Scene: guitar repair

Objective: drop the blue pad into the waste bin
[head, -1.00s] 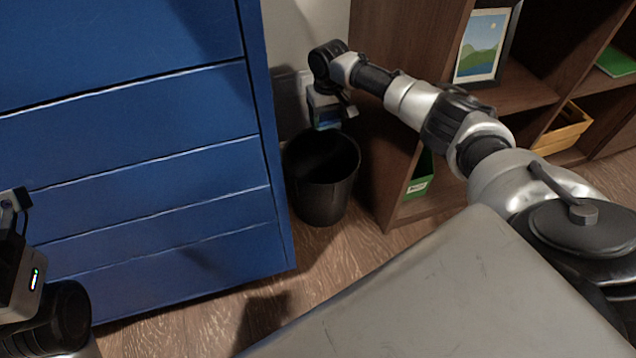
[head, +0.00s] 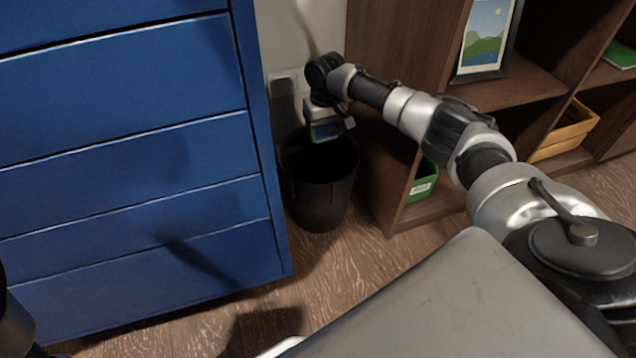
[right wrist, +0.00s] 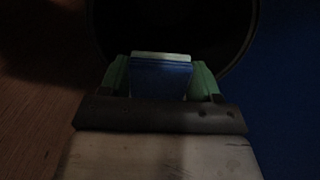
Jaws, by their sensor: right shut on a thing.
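The black waste bin (head: 320,195) stands on the floor between the blue cabinet and the wooden shelf. My right gripper (head: 325,135) points down at the bin's mouth, over its back part. In the right wrist view my right gripper (right wrist: 160,78) is shut on the blue pad (right wrist: 160,80), which has a pale edge and sits between green fingertips. The dark round mouth of the bin (right wrist: 245,45) lies beyond the pad. In the head view the pad is too small to make out clearly. My left gripper is out of view; only a dark arm part shows at the lower left.
The blue drawer cabinet (head: 130,150) stands close on the bin's left. The wooden shelf (head: 400,130) stands close on its right, with a green box (head: 424,182), a yellow crate (head: 565,132) and a framed picture (head: 487,38). A grey surface (head: 450,310) fills the lower front.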

